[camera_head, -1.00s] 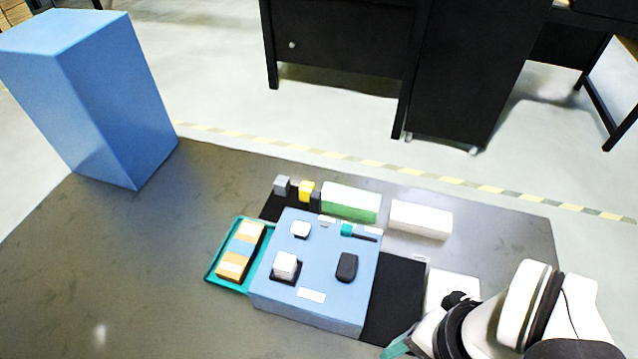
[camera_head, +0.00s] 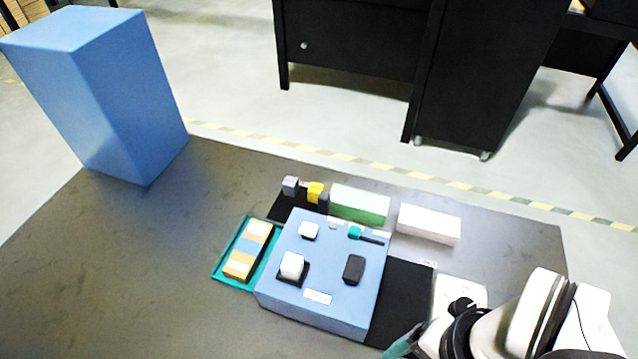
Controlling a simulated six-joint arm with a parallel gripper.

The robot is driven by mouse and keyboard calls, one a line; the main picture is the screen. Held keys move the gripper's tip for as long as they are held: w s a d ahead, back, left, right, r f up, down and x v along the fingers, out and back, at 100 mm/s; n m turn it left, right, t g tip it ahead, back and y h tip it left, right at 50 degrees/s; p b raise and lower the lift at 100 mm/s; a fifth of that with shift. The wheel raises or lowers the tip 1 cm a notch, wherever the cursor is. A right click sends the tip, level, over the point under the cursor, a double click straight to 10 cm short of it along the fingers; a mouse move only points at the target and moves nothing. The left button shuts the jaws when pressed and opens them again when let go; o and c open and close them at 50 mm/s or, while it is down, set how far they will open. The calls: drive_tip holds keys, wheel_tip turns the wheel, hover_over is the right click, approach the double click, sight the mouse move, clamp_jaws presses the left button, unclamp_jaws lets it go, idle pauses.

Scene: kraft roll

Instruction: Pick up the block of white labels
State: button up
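A small white block (camera_head: 291,266) sits on a black pad on top of the blue box (camera_head: 337,316). A second small white block (camera_head: 309,230) lies farther back on the same box. I cannot tell for sure which one is the block of white labels. My gripper (camera_head: 398,347) is at the bottom edge, right of the blue box and apart from both white blocks. Only a teal finger part shows clearly, so its opening is hidden.
A black item (camera_head: 354,268) and a teal-and-black tool (camera_head: 366,236) lie on the box. A teal tray (camera_head: 230,282) with orange and blue pieces stands left. Green (camera_head: 360,204) and white (camera_head: 429,223) long blocks stand behind.

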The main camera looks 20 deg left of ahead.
drive_tip(key=w+a+f+n+t+y, duration=0.1)
drive_tip(key=w+a+n+t+y, duration=0.1)
drive_tip(key=w+a, duration=0.65)
drive_tip(key=w+a+f+n+t+y, duration=0.2)
drive_tip(key=w+a+t, duration=0.15)
drive_tip(key=a, duration=1.05)
drive_tip(key=a+f, duration=0.1)
drive_tip(key=a, duration=0.4)
drive_tip(key=n+t+h, duration=0.2)
drive_tip(key=t+h, duration=0.4)
drive_tip(key=t, duration=0.3)
approach(298, 253)
drive_tip(key=w, duration=0.8)
drive_tip(key=shift+w+d+f, duration=0.15)
drive_tip(key=shift+d+f, duration=0.25)
clamp_jaws()
